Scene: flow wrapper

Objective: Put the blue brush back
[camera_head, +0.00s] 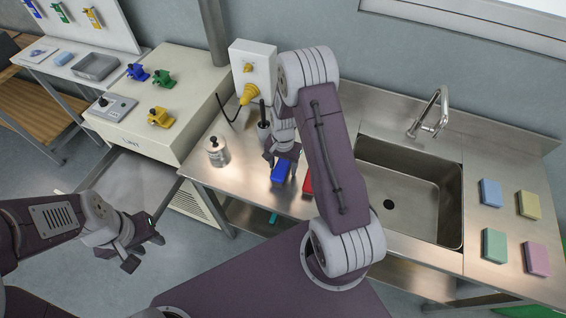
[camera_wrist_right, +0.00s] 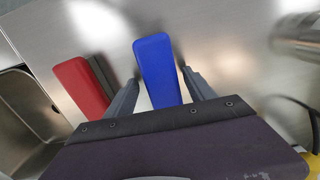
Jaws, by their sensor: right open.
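The blue brush (camera_head: 281,171) lies on the steel counter left of the sink, its bristles not visible. It also shows in the right wrist view (camera_wrist_right: 157,70), between my right gripper's fingers (camera_wrist_right: 163,92). In the head view my right gripper (camera_head: 283,153) is right over the brush's far end. It is open, and a narrow gap shows beside the brush, so I see no grip on it. The red brush (camera_wrist_right: 85,88) with a dark bristle side lies to its left in the wrist view. My left gripper (camera_head: 143,254) is open and empty, over the floor.
A metal canister (camera_head: 217,152) and a dark upright holder (camera_head: 263,131) stand on the counter near the wall box (camera_head: 253,65). The sink (camera_head: 409,190) lies to the right, with several coloured sponges beyond. A beige cabinet (camera_head: 185,90) carries coloured fittings.

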